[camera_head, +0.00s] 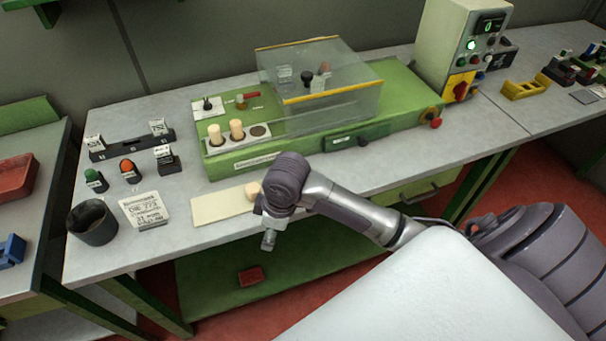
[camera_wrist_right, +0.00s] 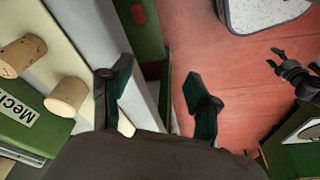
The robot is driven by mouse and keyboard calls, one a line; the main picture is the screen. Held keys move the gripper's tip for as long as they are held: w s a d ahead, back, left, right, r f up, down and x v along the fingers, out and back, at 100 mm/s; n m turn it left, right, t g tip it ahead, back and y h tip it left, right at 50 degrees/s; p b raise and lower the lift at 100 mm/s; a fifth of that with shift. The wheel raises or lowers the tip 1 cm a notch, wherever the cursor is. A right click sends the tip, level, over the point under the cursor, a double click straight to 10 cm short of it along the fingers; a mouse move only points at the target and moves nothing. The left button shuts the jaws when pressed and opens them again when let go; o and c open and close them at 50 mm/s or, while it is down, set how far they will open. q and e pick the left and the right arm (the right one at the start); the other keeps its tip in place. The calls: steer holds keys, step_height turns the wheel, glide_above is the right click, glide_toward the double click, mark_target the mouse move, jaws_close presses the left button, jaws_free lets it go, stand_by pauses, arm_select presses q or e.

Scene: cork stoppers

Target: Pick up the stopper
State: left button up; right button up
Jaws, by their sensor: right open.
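A pale cork stopper (camera_head: 254,190) is at the right part of a cream pad (camera_head: 215,207) on the table, partly hidden by my right gripper (camera_head: 268,240). In the right wrist view, two cork stoppers show left of the fingers, one nearer (camera_wrist_right: 66,96) and one farther (camera_wrist_right: 22,55). My right gripper (camera_wrist_right: 158,98) is open and empty; the table edge and red floor show between its fingers. Two more stoppers (camera_head: 215,134) (camera_head: 237,130) stand in a holder on the green device. A dark jointed thing at the wrist view's right edge looks like my left gripper (camera_wrist_right: 275,60).
The green device (camera_head: 300,140) with a clear cover (camera_head: 325,75) stands behind the pad. A dark cup (camera_head: 92,222), a printed card (camera_head: 145,210) and button units (camera_head: 128,170) are at left. A control box (camera_head: 455,45) stands at the back right.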

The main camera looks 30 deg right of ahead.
steer(key=shift+n+g+h, duration=0.5)
steer(key=shift+n+h, duration=0.1)
steer(key=shift+h, duration=0.1)
steer(key=w+d+r, duration=0.3)
steer(key=d, duration=0.1)
steer(key=w+d+r, duration=0.4)
steer(key=shift+w, duration=0.2)
steer(key=w+d+r, duration=0.3)
steer(key=d+r, duration=0.4)
steer(key=r, duration=0.1)
steer(key=shift+m+g, duration=0.3)
steer(key=shift+g, duration=0.1)
steer(key=f, duration=0.2)
steer(key=f+p, duration=0.1)
steer(key=f, duration=0.5)
steer(key=shift+s+d, duration=0.1)
steer(key=shift+d, duration=0.15)
steer(key=f, duration=0.1)
steer(key=f+p, duration=0.1)
steer(key=f, duration=0.1)
steer(key=f+p, duration=0.1)
steer(key=shift+s+a+f, duration=0.2)
steer(key=shift+s+f, duration=0.15)
steer(key=shift+f, duration=0.25)
steer(key=c, duration=0.8)
